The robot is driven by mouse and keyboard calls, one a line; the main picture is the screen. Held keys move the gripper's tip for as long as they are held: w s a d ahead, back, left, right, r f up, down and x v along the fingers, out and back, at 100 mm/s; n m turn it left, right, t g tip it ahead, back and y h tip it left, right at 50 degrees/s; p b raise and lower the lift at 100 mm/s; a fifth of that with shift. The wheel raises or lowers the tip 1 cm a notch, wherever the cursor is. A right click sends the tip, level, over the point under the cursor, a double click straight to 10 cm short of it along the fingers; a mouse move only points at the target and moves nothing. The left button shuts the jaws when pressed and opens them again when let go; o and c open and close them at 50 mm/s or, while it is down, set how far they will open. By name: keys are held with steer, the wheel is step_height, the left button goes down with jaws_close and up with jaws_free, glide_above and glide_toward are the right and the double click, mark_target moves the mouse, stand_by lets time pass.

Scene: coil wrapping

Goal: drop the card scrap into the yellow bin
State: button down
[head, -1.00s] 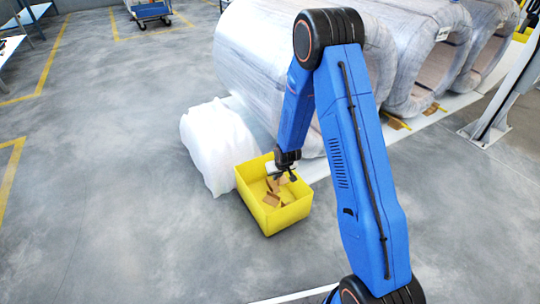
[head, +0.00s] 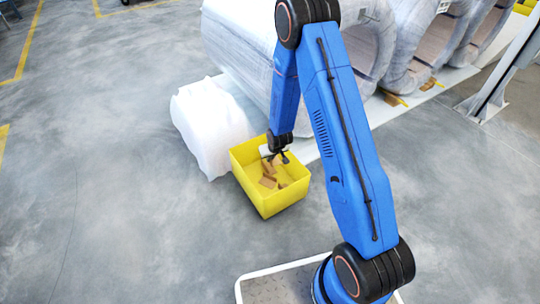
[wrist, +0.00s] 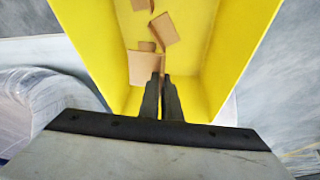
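The yellow bin (head: 277,202) stands open on the floor, and its wall (wrist: 228,60) fills much of the wrist view. My gripper (head: 277,157) is over the bin's far part, pointing down into it. In the wrist view my gripper's fingers (wrist: 161,78) are close together, with a thin tan strip at their tips. It looks like the card scrap (wrist: 162,62) seen edge-on, mostly hidden by the fingers. Several other tan card pieces (wrist: 164,29) lie in the bin, one flat piece (wrist: 143,68) just left of the fingertips.
A white wrapped bundle (head: 210,128) stands close to the bin's left. Large film-wrapped coils (head: 240,50) lie behind it in a row. A metal post (head: 505,65) stands at the right.

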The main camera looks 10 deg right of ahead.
steer(key=shift+f, duration=0.25)
steer(key=c, duration=1.9)
jaws_free()
steer(key=shift+r, duration=0.1)
steer(key=a+v, duration=0.1)
steer(key=v, duration=1.6)
steer(key=shift+d, duration=0.5)
steer(key=shift+s+r, duration=0.1)
steer(key=shift+r, duration=0.1)
